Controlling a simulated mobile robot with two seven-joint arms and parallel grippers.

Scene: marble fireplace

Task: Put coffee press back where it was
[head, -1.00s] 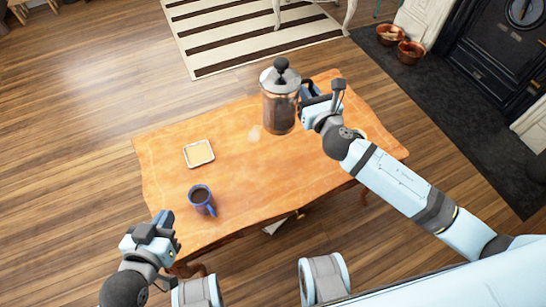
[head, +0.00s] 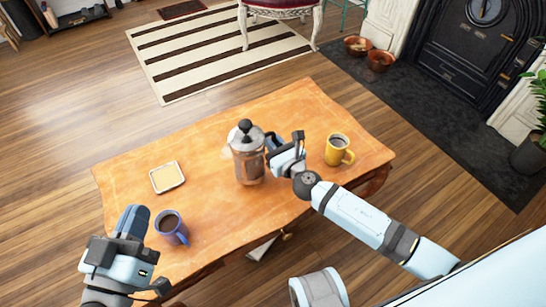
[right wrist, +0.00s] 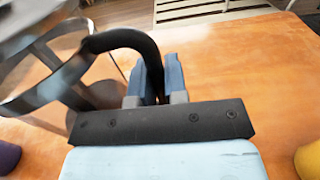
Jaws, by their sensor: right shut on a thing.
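The coffee press (head: 248,165), glass with brown liquid and a metal lid with a black knob, is upright at the middle of the wooden table (head: 300,105). I cannot tell whether its base touches the tabletop. My right gripper (head: 272,146) is shut on its black handle, to the right of the glass. In the right wrist view the handle (right wrist: 130,40) runs between the blue fingers (right wrist: 158,72), and the metal frame blurs at the left. My left gripper (head: 132,222) is empty near the table's front-left edge; its jaw gap is unclear.
A square white-rimmed coaster (head: 167,177) lies left of the press. A blue mug of coffee (head: 171,227) stands at the front left, near my left gripper. A yellow mug of coffee (head: 337,150) stands to the right, beyond my right gripper. The back of the tabletop is clear.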

